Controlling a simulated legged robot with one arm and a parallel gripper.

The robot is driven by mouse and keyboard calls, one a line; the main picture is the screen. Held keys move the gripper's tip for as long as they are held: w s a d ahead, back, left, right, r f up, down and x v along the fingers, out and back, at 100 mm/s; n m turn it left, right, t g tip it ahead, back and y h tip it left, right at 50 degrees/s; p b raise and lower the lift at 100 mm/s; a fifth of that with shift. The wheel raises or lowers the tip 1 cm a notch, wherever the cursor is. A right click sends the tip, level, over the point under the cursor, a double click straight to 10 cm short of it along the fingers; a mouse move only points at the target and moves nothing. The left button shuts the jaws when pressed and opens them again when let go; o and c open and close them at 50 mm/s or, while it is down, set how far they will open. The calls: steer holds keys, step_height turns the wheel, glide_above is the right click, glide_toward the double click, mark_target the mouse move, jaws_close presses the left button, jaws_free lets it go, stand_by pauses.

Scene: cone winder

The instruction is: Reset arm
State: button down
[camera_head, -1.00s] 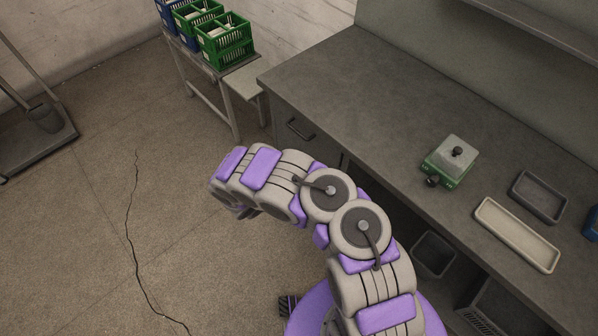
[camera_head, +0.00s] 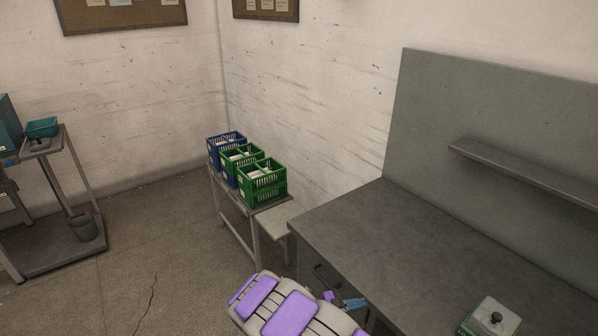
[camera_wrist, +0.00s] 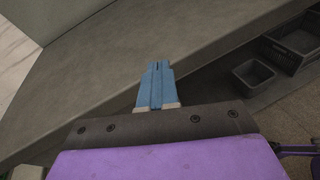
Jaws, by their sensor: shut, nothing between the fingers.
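My arm (camera_head: 290,310) shows at the bottom of the head view, with its light grey and purple links folded low in front of the workbench (camera_head: 400,225). My gripper (camera_head: 356,303) has blue fingers that show just right of the arm, beside the bench's front side. In the wrist view my gripper (camera_wrist: 158,68) is shut, its blue fingers together with nothing between them. Behind the fingers in that view lies the grey bench top (camera_wrist: 150,40). The lower arm links are out of the picture.
A green scale (camera_head: 490,318) stands on the bench at lower right. Green crates (camera_head: 262,182) and a blue crate (camera_head: 226,146) stand on a small table. A cart with a bucket (camera_head: 84,227) is at left. Dark bins (camera_wrist: 254,76) sit below the bench.

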steer(key=s+d+r+m+g, duration=0.6)
steer(key=d+r, duration=0.3)
steer(key=r, duration=0.3)
steer(key=s+d+r+m+g+y, duration=0.1)
steer(key=s+r+m+g+y, duration=0.15)
steer(key=s+r+m, duration=0.4)
steer(key=s+d+r+m+g+y, duration=0.1)
steer(key=s+r+m+y, duration=0.2)
steer(key=s, duration=0.6)
steer(key=s+a+r+m+t+y, duration=0.2)
steer(key=s+a+r+m+y, duration=0.1)
steer(key=s+a+y, duration=0.6)
steer(key=s+a+m, duration=0.1)
steer(key=s+a, duration=0.3)
steer(key=s, duration=0.3)
steer(key=shift+s+a, duration=0.25)
steer(key=shift+s, duration=0.1)
